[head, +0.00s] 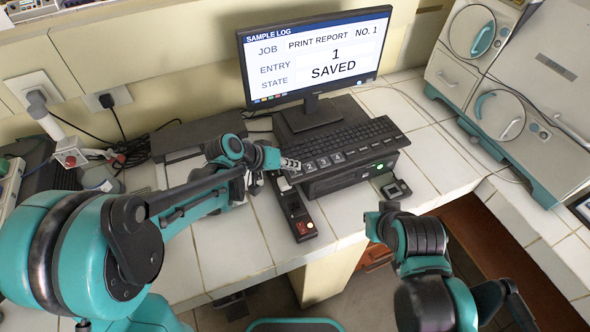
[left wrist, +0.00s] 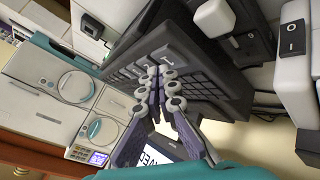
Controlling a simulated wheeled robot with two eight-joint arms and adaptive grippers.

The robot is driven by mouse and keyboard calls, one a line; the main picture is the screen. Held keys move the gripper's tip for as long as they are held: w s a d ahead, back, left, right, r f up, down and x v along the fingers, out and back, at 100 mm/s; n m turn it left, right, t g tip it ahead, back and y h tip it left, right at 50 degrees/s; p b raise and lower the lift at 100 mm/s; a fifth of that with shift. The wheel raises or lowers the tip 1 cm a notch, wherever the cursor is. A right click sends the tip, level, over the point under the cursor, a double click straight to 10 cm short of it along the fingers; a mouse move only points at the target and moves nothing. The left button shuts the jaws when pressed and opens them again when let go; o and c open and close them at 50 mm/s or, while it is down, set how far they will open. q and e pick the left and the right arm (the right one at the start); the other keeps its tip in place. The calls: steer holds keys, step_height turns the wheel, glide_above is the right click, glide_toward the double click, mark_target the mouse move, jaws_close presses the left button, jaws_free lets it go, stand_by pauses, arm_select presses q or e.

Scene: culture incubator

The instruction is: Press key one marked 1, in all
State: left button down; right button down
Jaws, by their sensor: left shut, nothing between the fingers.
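A row of large dark keys with white numerals (head: 323,161) lies along the front of the black keyboard unit; the numerals are small in the head view. My left gripper (head: 288,164) is shut and empty, its fingertips at the left end of this row. They cover the leftmost key, the place of key 1, and I cannot tell whether they touch it. In the left wrist view the closed left fingers (left wrist: 166,82) are over the dark keyboard unit (left wrist: 208,92). The monitor (head: 318,57) reads entry 1, state SAVED. My right arm shows at lower right, without a clear gripper.
A small control box with a red button (head: 303,222) stands on the white tiled bench below the keyboard unit. A small dark square block (head: 396,189) lies to its right. Grey incubators (head: 500,75) stand at the right. Cables lie at the left. Bare tiles (head: 235,240) show at the front.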

mark_target(291, 174)
arm_select(q)
steer(key=shift+r, duration=0.35)
steer(key=shift+r, duration=0.15)
step_height(291, 174, up, 5)
steer(key=p, duration=0.4)
stand_by(0.8)
steer(key=shift+s+a, duration=0.3)
steer(key=s+a+f+n+t+y+b, duration=0.2)
steer(key=s+a+y+b, duration=0.3)
steer(key=s+a, duration=1.1)
steer(key=s+y, duration=0.2)
steer(key=shift+s+a+f+y, duration=0.25)
steer(key=shift+s+a+y, duration=0.05)
steer(key=shift+s, duration=0.05)
